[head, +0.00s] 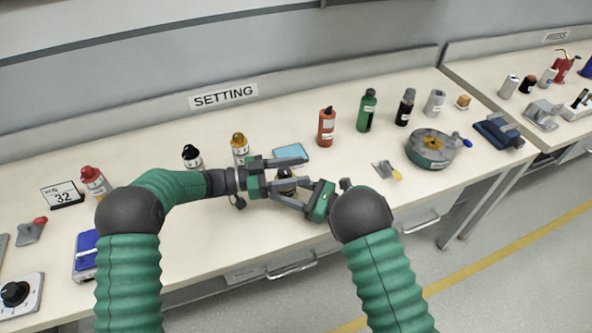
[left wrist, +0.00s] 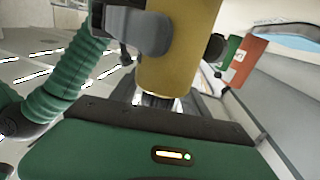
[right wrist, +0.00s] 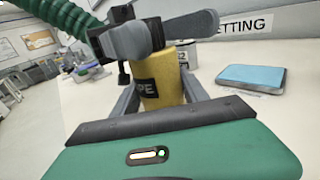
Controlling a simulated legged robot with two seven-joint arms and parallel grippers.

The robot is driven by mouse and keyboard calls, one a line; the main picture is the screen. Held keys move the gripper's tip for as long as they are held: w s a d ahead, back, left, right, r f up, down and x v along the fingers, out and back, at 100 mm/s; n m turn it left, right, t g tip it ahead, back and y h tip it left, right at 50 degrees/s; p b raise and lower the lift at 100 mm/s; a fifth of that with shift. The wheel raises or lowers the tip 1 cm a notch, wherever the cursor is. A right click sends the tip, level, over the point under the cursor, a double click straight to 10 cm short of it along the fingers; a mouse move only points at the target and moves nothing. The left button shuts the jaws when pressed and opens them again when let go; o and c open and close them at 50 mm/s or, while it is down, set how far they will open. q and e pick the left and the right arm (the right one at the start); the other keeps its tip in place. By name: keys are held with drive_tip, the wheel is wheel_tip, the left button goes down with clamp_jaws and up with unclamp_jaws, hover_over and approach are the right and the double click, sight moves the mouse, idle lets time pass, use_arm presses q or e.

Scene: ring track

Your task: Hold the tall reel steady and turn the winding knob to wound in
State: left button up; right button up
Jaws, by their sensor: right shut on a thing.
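The tall reel (head: 286,174) stands between my two grippers in the head view, mostly covered by their fingers. In the right wrist view it is a yellow cylinder (right wrist: 152,92) with a dark label ending in "PE"; the left wrist view shows its yellow side (left wrist: 180,60) close up. My right gripper (head: 290,198) is shut on the reel from the right, with a finger on either side. My left gripper (head: 292,178) reaches in from the left near the reel's top, its fingers apart. The winding knob is not clearly seen behind the fingers.
A yellow-capped bottle (head: 240,147) and a black-capped bottle (head: 192,156) stand close behind my left arm. A blue pad (head: 290,153) lies behind the reel. An orange bottle (head: 327,127) and a round green drum (head: 430,150) stand to the right. The bench's front edge is near.

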use_arm(q)
drive_tip(key=s+a, duration=0.1)
drive_tip(key=a, duration=1.1)
drive_tip(key=shift+s, duration=0.35)
drive_tip(key=shift+f, duration=0.1)
use_arm(e)
drive_tip(key=o, duration=1.6)
use_arm(q)
drive_tip(key=shift+d, duration=0.1)
use_arm(e)
drive_tip(key=shift+o, duration=0.2)
